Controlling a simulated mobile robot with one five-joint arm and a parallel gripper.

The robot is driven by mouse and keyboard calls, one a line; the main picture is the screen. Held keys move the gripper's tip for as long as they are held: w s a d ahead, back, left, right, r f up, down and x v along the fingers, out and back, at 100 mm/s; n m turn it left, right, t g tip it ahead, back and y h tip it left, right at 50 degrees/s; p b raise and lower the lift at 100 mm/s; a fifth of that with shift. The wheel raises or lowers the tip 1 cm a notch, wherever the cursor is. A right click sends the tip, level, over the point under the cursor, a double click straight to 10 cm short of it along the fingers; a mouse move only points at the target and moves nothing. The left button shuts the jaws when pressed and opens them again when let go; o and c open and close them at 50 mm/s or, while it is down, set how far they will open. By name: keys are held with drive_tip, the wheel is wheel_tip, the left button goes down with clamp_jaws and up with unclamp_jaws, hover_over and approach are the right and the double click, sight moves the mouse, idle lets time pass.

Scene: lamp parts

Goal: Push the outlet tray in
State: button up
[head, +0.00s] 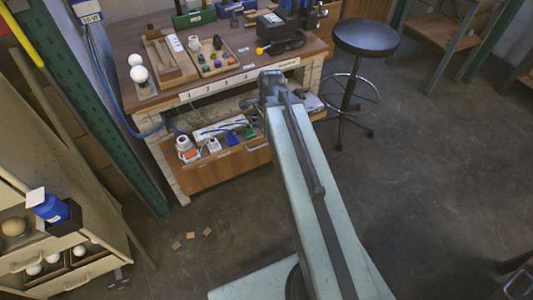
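The likely outlet tray (222,167) is a wooden-fronted tray low under the workbench. It holds a white power strip, blue and white plug pieces and a white-and-orange round part, and it sticks out past the bench's front edge. My arm reaches across the middle of the view. Its end, with my gripper (272,88), is above the tray's right part, close to the bench's front edge. The fingers are too small and hidden by the arm to tell open from shut. The arm hides the tray's right end.
The workbench (150,98) bears white bulbs, wooden holders and dark tools. A round black stool (365,38) stands to the right. A cabinet (50,165) with open drawers of bulbs is at left. Small wooden blocks (190,236) lie on the floor, which is otherwise mostly clear.

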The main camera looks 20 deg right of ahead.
sight(266, 144)
drive_tip(key=f+b, duration=0.2)
drive_tip(key=f, duration=0.1)
drive_tip(key=d+f+b, duration=0.1)
drive_tip(key=f+b, duration=0.2)
drive_tip(key=w+f+b, duration=0.1)
drive_tip(key=f+b, duration=0.2)
drive_tip(key=shift+d+f, duration=0.2)
drive_tip(key=shift+f, duration=0.15)
drive_tip(key=shift+r, duration=0.15)
drive_tip(key=shift+c, duration=0.3)
clamp_jaws()
idle(0.7)
